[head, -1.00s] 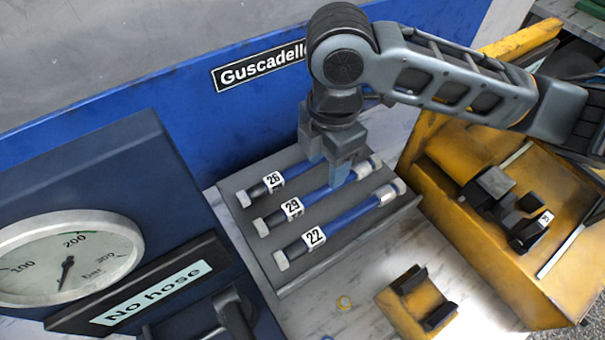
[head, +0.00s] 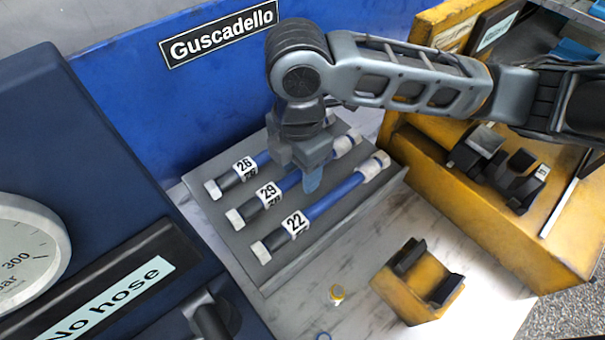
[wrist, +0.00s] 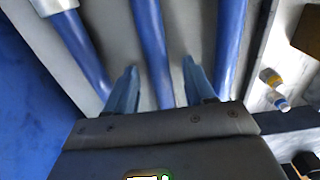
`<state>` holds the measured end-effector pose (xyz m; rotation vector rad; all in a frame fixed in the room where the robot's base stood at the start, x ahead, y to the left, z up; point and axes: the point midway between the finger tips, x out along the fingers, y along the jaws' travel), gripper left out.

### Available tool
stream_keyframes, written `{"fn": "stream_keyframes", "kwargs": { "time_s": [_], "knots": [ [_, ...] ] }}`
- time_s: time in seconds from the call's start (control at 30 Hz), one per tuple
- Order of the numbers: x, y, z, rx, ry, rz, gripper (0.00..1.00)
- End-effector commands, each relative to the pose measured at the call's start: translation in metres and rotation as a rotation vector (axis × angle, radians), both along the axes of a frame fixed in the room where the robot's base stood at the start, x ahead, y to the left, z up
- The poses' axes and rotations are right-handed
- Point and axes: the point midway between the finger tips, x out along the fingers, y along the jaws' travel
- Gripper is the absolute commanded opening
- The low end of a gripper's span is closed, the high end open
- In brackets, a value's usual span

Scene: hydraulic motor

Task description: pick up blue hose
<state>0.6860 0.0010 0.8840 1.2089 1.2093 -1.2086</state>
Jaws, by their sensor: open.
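Three blue hoses with black ends and silver fittings lie side by side on a grey tray (head: 262,270): hose 26 (head: 262,158), hose 29 (head: 289,181) and hose 22 (head: 335,195). My gripper (head: 312,180) is over the tray, above the hoses near 29 and 22. In the wrist view my gripper (wrist: 160,85) is open, with a blue fingertip on each side of the middle hose (wrist: 152,45). The outer hoses lie outside the fingers. I cannot tell how far the fingertips are above the tray.
A blue panel with a gauge (head: 25,260) and a "No hose" label (head: 115,300) stands at the left. A yellow block with black clamps (head: 420,285) and a yellow fixture (head: 440,185) stand at the right. A small yellow fitting (head: 336,294) lies on the white surface.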

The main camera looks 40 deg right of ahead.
Motion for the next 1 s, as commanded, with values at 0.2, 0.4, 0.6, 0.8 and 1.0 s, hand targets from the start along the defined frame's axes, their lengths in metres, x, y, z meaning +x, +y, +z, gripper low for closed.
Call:
{"fn": "stream_keyframes", "kwargs": {
  "time_s": [0.2, 0.4, 0.6, 0.8, 1.0],
  "knots": [
    [-0.0001, 0.0000, 0.0012, 0.000, 0.000, 0.000, 0.46],
    [-0.0001, 0.0000, 0.0012, 0.000, 0.000, 0.000, 0.27],
    [-0.0001, 0.0001, 0.0012, 0.000, 0.000, 0.000, 0.08],
    [-0.0001, 0.0001, 0.0012, 0.000, 0.000, 0.000, 0.00],
    [0.0000, 0.0001, 0.0015, 0.000, 0.000, 0.000, 0.00]
  ]
}}
